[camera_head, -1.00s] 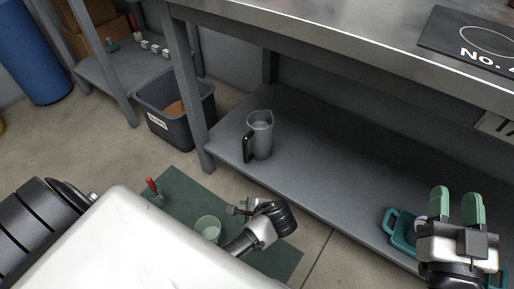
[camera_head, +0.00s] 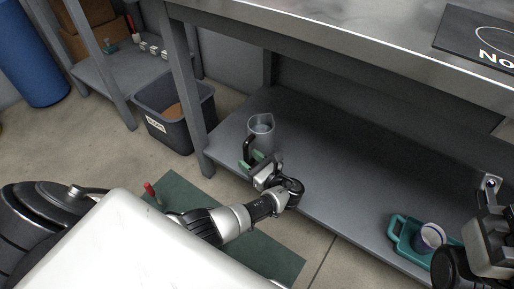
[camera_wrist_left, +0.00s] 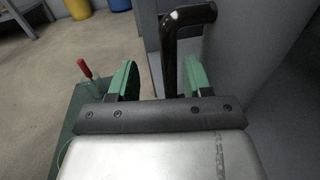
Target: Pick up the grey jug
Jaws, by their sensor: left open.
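The grey jug (camera_head: 262,124) stands upright on the lower shelf, near its left end, with its black handle toward the front. My left gripper (camera_head: 258,160) is at the handle, in front of the jug. In the left wrist view, the black handle (camera_wrist_left: 168,55) rises between the two green fingers, closer to the right one. The fingers are apart and not closed on it. My right arm's end (camera_head: 487,235) is at the right edge; its fingers cannot be made out.
A teal tray (camera_head: 397,230) with a cup (camera_head: 430,238) is at the shelf's right front. A dark bin (camera_head: 176,112) stands left of the bench leg. A green mat (camera_head: 180,190) with a red-handled tool (camera_head: 150,189) lies on the floor. The shelf's middle is clear.

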